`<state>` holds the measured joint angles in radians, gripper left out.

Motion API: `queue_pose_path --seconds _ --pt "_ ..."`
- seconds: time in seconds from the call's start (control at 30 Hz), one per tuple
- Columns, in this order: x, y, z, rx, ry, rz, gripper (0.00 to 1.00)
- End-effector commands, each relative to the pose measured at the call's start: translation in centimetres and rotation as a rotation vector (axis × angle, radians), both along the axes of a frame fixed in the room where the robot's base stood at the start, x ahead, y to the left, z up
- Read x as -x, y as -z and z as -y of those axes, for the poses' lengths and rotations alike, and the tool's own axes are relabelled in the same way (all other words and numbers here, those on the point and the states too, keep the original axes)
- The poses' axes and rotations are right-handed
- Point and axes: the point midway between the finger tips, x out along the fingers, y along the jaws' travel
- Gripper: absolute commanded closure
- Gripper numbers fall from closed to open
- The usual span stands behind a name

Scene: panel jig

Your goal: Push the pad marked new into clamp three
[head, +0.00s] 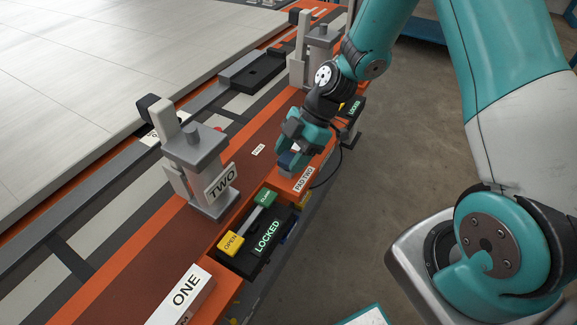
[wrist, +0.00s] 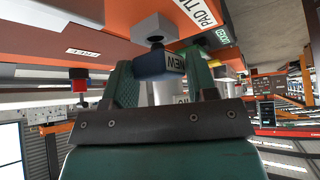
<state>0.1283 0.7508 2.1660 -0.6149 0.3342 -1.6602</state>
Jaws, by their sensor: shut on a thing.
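The pad marked new (wrist: 160,66) is a dark blue block with a white NEW label, seen between the green fingers in the wrist view. My gripper (wrist: 158,72) is shut on it. In the head view my gripper (head: 292,150) is low over the orange rail, by the PAD TWO label (head: 304,178). A pale block (wrist: 152,27) is beside the pad at the rail; I cannot tell whether they touch. A grey clamp (head: 318,50) stands farther back, partly behind my arm, its number not readable; I cannot tell if it is clamp three.
Clamp TWO (head: 205,165) stands left of my gripper. A black control box (head: 262,235) reads LOCKED, with a yellow OPEN end and a green end. A second LOCKED box (head: 354,108) is behind. The ONE sign (head: 185,293) is in front.

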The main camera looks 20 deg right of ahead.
Motion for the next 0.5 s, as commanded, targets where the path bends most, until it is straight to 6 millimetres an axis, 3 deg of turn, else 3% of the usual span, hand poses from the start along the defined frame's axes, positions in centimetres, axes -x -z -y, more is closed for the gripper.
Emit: queue_pose_path --seconds 0.5 --pt "-0.01 1.14 0.00 0.000 0.000 0.000 0.80"
